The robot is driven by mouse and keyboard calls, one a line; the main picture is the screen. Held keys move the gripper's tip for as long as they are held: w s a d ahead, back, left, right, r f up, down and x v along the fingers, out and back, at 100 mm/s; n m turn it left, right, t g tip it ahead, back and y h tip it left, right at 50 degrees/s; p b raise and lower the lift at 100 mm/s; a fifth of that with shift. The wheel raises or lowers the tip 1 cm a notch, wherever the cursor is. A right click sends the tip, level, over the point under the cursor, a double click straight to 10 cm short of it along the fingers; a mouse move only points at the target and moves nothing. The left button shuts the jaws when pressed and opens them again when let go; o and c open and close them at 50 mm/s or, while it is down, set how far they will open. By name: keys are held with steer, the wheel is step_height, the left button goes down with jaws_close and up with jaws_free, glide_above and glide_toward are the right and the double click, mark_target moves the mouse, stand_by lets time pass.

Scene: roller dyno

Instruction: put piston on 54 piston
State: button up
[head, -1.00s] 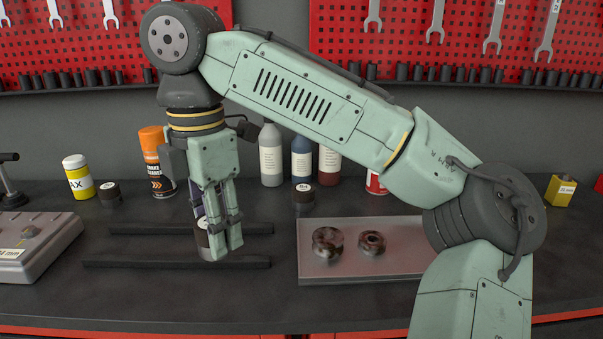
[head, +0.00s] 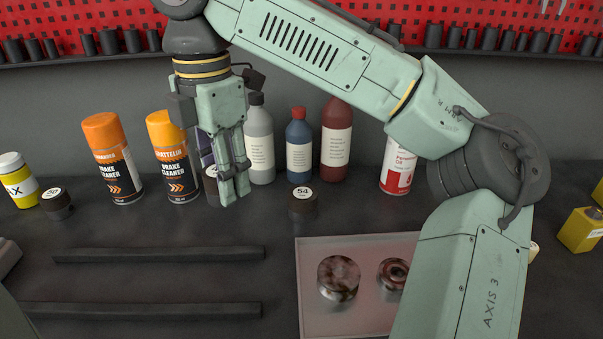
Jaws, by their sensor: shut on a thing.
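The 54 piston (head: 303,205) is a short dark cylinder with a white "54" label on top, standing on the bench right of centre. My gripper (head: 232,190) points down to its left, in front of the grey bottle. It is shut on a dark piston (head: 212,190) with a pale label, mostly hidden behind the fingers. The held piston is apart from the 54 piston; its height above the bench is hard to tell. Another labelled dark piston (head: 56,204) stands at the far left, its number unclear.
Brake cleaner cans (head: 113,165), a grey bottle (head: 260,145), a blue bottle (head: 299,150), a red bottle (head: 336,145) and a penetrating oil can (head: 398,165) line the back. Two black bars (head: 160,254) lie front left. A tray (head: 318,318) with rusty round parts lies front right.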

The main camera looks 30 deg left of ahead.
steer(key=w+d, duration=0.1)
steer(key=w, duration=0.2)
steer(key=w+d+p, duration=0.1)
steer(key=w+d, duration=0.1)
steer(key=w, duration=0.2)
steer(key=w+d+f, duration=0.1)
steer(key=w, duration=0.2)
steer(key=shift+w+d+p, duration=0.15)
steer(key=shift+w+p, duration=0.15)
steer(key=shift+w+d+p, duration=0.15)
steer(key=shift+w+d, duration=0.1)
steer(key=shift+w, duration=0.4)
steer(key=shift+w+d+p, duration=0.15)
steer(key=shift+w+d, duration=0.1)
steer(key=shift+w, duration=0.35)
step_height(320, 180, down, 3)
steer(key=shift+s+r, duration=0.1)
steer(key=shift+a+f, duration=0.1)
steer(key=shift+f, duration=0.35)
steer(key=shift+s+f, duration=0.1)
steer(key=shift+f, duration=0.1)
steer(key=o, duration=1.2)
steer(key=shift+r, duration=0.1)
step_height(320, 180, up, 12)
steer(key=p, duration=0.1)
steer(key=shift+r, duration=0.15)
